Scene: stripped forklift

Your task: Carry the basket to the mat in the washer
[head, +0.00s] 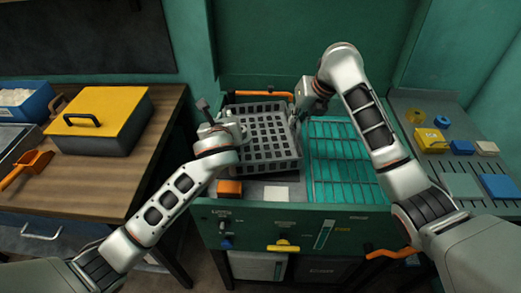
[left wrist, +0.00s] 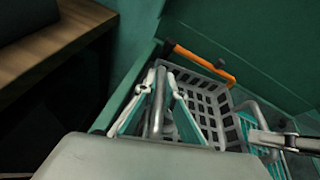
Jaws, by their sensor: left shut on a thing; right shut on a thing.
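The grey slatted basket (head: 268,140) is in the left part of the green washer in the head view, and it also shows in the left wrist view (left wrist: 207,103). My left gripper (head: 224,130) is shut on its left handle; the grey handle bar (left wrist: 158,100) shows between the fingers. My right gripper (head: 303,110) is shut on the basket's right side. A teal ribbed surface (head: 345,165) lies right of the basket in the washer; I cannot tell surely whether it is the mat. Whether the basket touches the floor below cannot be told.
An orange bar (head: 265,94) runs behind the basket. The washer's front wall (head: 290,225) stands before it. A wooden bench (head: 85,185) with a yellow-lidded box (head: 100,112) is at left. A side shelf (head: 430,105) with small parts is at right. The ribbed surface looks clear.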

